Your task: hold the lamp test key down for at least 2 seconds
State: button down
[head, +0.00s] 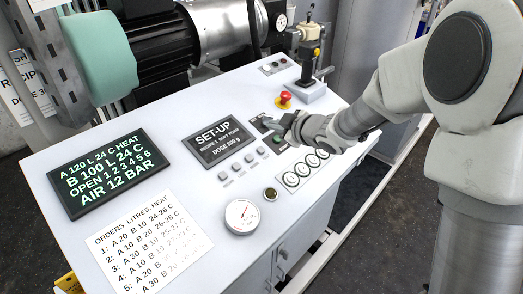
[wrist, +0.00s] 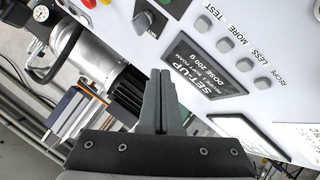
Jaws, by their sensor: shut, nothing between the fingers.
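The operating panel carries a row of small grey keys below the SET-UP display (head: 217,138). In the wrist view the row's labels read RECIPE, LESS, MORE and TEST, and the key at the TEST end (wrist: 224,45) is the one nearest my fingers. In the head view this end key (head: 262,150) is at the right of the row. My gripper (head: 272,122) is shut and empty, above the panel to the upper right of the row. In the wrist view its fingers (wrist: 165,75) are pressed together, apart from the keys. I cannot tell their exact height.
A round gauge (head: 242,214) lies in front of the keys. A green text display (head: 100,172) and an orders sheet (head: 148,245) are at left. The motor (head: 155,55) stands behind the panel.

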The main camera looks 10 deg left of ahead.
jog(key=f+b, duration=0.2)
jog(key=w+a+f+b, duration=0.1)
jog(key=f+b, duration=0.1)
jog(key=f, duration=0.1)
jog(key=a+f+b, duration=0.1)
jog(key=f+b, duration=0.1)
jog(key=f, duration=0.1)
jog(key=shift+w+a+b, duration=0.15)
jog(key=shift+w+b, duration=0.05)
jog(key=shift+b, duration=0.2)
dwell(1.6)
jog(key=shift+w+a+f+b, duration=0.1)
jog(key=shift+f+b, duration=0.25)
jog(key=shift+a+f+b, duration=0.15)
jog(key=shift+f+b, duration=0.25)
jog(key=shift+f, duration=0.05)
dwell(0.6)
dwell(2.3)
jog(key=shift+d+r+p, duration=0.25)
jog(key=shift+r+p, duration=0.5)
jog(key=shift+r, duration=0.1)
jog(key=r+p, duration=0.1)
jog(key=d+r+p, duration=0.1)
jog(key=r+p, duration=0.1)
jog(key=s+r+p, duration=0.1)
jog(key=shift+d+r, duration=0.2)
jog(key=shift+r, duration=0.2)
